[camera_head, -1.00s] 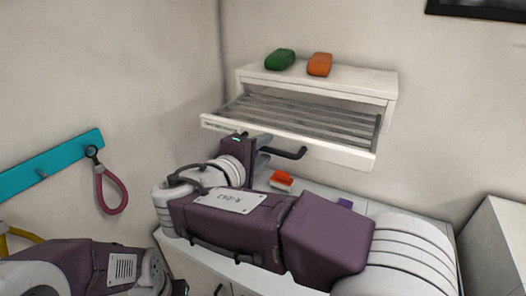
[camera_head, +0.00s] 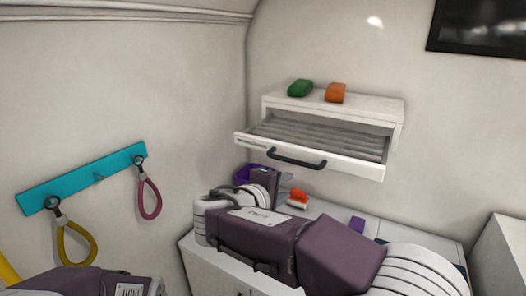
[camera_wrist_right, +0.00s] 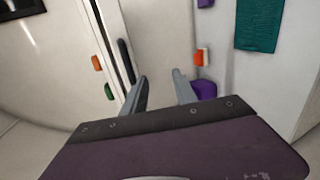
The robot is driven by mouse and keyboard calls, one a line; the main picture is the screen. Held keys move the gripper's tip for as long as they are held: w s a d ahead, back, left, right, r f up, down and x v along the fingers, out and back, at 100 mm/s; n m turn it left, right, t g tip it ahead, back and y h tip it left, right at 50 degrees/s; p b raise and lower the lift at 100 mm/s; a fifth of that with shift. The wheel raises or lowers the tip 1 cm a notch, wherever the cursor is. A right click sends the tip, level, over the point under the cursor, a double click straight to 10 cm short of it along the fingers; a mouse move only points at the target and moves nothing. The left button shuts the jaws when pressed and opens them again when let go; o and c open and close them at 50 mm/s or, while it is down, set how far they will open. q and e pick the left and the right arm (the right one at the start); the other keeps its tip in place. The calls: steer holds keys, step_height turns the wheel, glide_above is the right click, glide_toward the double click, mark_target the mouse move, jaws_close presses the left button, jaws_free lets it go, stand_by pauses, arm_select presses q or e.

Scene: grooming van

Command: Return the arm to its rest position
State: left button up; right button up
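My right arm reaches in from the right across the counter in the head view. Its gripper (camera_head: 282,183) is just below the open drawer's dark handle (camera_head: 297,157), apart from it. In the right wrist view the two grey fingers (camera_wrist_right: 160,88) stand apart with nothing between them. My left arm (camera_head: 90,285) shows only at the bottom left edge of the head view, and its gripper is out of the picture.
The wall drawer (camera_head: 360,165) is pulled out. A green item (camera_head: 300,88) and an orange one (camera_head: 335,93) lie on its cabinet. A teal rack (camera_head: 85,178) holds loops.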

steer(key=s+d+f+m+g+y, duration=0.1)
steer(key=s+d+f+g, duration=0.15)
steer(key=f, duration=0.45)
steer(key=s+d+f+g+y, duration=0.1)
steer(key=s+d+f+g, duration=0.2)
steer(key=f, duration=0.4)
steer(key=s+d+f+m+g+y, duration=0.1)
steer(key=s+f+m+g+y, duration=0.1)
steer(key=s+f+m, duration=0.3)
steer(key=s+d+f+m+g+y+b, duration=0.1)
steer(key=s+f+m+y, duration=0.3)
steer(key=s+f, duration=0.5)
step_height(320, 180, down, 3)
steer(key=shift+d+f+m+g, duration=0.2)
steer(key=shift+d+m+g, duration=0.55)
steer(key=shift+m+g, duration=0.15)
steer(key=shift+s, duration=0.1)
